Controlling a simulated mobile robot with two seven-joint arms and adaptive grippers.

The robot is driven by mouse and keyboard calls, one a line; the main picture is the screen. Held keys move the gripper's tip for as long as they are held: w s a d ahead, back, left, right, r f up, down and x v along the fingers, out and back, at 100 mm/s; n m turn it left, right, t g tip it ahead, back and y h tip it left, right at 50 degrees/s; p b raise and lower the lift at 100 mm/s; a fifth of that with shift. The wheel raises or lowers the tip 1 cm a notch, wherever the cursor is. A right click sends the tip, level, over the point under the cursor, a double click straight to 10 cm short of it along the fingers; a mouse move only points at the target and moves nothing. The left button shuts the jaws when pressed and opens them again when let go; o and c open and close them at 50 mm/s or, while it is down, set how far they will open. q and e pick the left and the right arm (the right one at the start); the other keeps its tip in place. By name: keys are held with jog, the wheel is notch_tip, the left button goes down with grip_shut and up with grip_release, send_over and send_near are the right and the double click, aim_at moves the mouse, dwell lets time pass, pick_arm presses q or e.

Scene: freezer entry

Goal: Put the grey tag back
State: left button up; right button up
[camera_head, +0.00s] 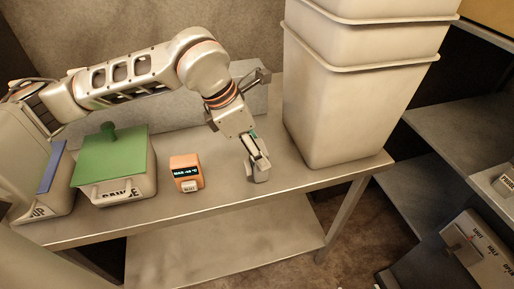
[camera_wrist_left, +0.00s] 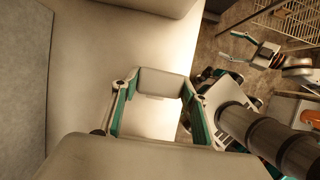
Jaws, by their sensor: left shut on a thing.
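My left gripper (camera_head: 258,172) points down at the table (camera_head: 225,205), just left of the stacked bins. In the left wrist view its fingers (camera_wrist_left: 160,84) are apart, shut on a pale grey block (camera_wrist_left: 158,83). This block looks like the grey tag, but no marking on it can be read. It is low over the table top; I cannot tell whether it touches.
An orange device (camera_head: 186,165) with a lit display stands left of the gripper. Left of it are a green-lidded box (camera_head: 112,165) and a blue-topped container (camera_head: 40,190). Tall white bins (camera_head: 350,100) stand close on the right. A switch box (camera_head: 478,250) is at lower right.

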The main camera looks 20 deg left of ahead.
pick_arm(q)
jog(key=shift+f, duration=0.2)
jog(key=o, duration=1.2)
jog(key=shift+c, duration=0.2)
jog(key=shift+r, duration=0.1)
jog(key=shift+r, duration=0.15)
jog(key=v, duration=1.2)
